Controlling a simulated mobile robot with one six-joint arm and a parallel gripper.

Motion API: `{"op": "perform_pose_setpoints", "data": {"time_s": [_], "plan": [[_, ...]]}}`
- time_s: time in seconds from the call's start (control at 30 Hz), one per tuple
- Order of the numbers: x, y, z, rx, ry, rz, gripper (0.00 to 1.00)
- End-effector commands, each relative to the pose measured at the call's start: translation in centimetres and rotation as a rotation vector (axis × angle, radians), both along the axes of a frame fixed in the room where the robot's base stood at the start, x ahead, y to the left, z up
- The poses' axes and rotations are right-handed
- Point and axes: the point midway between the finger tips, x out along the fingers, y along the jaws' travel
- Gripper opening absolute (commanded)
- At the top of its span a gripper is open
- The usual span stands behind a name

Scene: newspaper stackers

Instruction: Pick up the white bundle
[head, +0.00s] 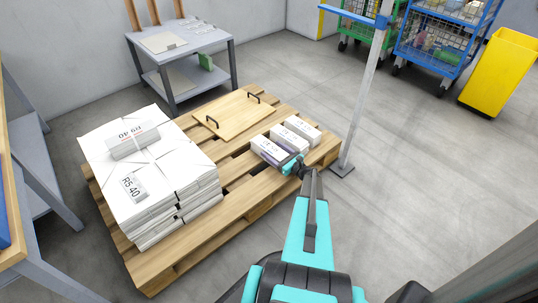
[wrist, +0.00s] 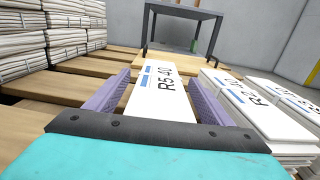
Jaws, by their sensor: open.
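A white bundle marked "R5 40" (wrist: 160,88) lies between the two purple fingers of my open gripper (wrist: 158,76) in the wrist view. The fingers stand along its two sides; I cannot tell whether they touch it. In the head view my gripper (head: 284,160) is at the nearest bundle (head: 268,149) of a short row on the wooden pallet and hides part of it. Two more white bundles lie beside it, a middle one (head: 287,138) and a far one (head: 303,127). In the wrist view they are at the right, one marked "R2 40" (wrist: 246,98).
A tall stack of white paper (head: 150,165) with a small bundle (head: 132,141) on top fills the pallet's left side. A wooden board with two handles (head: 232,112) lies behind. A grey post (head: 362,95) stands at the pallet's right corner.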

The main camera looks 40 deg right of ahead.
Motion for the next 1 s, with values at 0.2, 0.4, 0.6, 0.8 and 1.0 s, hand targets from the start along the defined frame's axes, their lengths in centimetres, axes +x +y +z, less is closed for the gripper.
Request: {"op": "perform_pose_setpoints", "data": {"time_s": [0.2,0.4,0.6,0.8,1.0], "plan": [[0.12,-0.03,0.05,0.0,0.0,-0.001,0.75],[0.09,-0.05,0.05,0.0,0.0,-0.001,0.75],[0.07,-0.07,0.05,0.0,0.0,-0.001,0.67],[0.05,-0.09,0.05,0.0,0.0,-0.001,0.33],[0.04,-0.1,0.05,0.0,0.0,-0.001,0.0]]}}
